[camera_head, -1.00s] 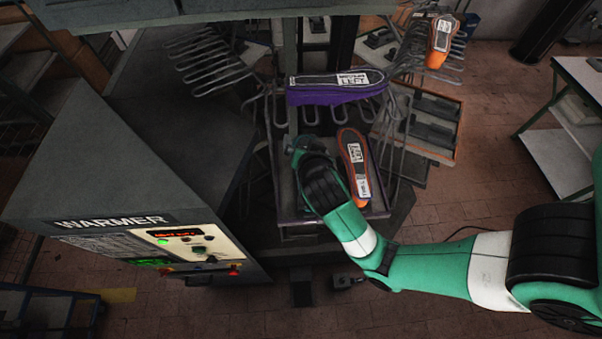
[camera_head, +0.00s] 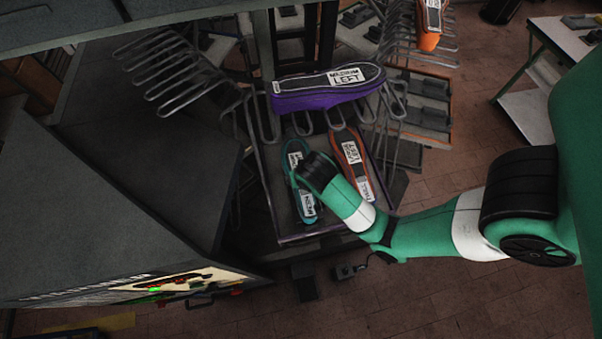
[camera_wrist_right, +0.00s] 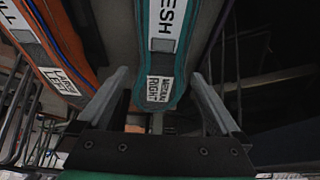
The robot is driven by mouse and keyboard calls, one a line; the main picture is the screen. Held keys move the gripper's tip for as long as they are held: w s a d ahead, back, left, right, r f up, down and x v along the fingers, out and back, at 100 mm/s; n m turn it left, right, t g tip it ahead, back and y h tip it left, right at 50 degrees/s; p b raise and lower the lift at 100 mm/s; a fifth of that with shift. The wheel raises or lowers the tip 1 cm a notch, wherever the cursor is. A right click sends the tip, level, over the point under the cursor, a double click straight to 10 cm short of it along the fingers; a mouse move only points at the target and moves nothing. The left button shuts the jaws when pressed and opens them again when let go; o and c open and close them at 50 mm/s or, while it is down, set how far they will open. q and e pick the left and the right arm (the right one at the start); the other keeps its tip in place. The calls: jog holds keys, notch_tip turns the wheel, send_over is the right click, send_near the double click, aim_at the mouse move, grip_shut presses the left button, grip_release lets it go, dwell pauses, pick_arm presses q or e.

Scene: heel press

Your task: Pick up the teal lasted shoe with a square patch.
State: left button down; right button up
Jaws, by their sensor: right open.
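The teal lasted shoe (camera_head: 307,207) lies sole up in the left part of a shallow tray in the head view, with white labels on its sole. My right wrist covers part of it. In the right wrist view, the teal shoe (camera_wrist_right: 183,60) points its rounded end toward my right gripper (camera_wrist_right: 160,75). A squarish white label there reads "MEDIUM RIGHT". The gripper is open, with one finger on each side of that end in the picture. Whether the fingers touch it I cannot tell. My left gripper is not in view.
An orange shoe (camera_head: 350,160) lies close to the right of the teal one in the tray (camera_head: 283,238). A purple shoe (camera_head: 325,90) sits above on a wire rack. Another orange shoe (camera_head: 430,22) is at the upper right. The grey warmer (camera_head: 125,190) stands at left.

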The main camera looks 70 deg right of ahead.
jog(key=b+x, duration=0.3)
jog(key=x, duration=0.1)
jog(key=shift+w+f, duration=0.1)
jog(key=shift+f, duration=0.2)
jog(key=b+x, duration=0.2)
jog(key=x, duration=0.1)
jog(key=shift+f, duration=0.4)
jog(key=shift+w+d+f, duration=0.15)
jog(key=shift+w+f, duration=0.05)
jog(key=shift+f, duration=0.1)
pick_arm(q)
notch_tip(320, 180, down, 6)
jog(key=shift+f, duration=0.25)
pick_arm(e)
jog(key=shift+r, duration=0.1)
grip_shut()
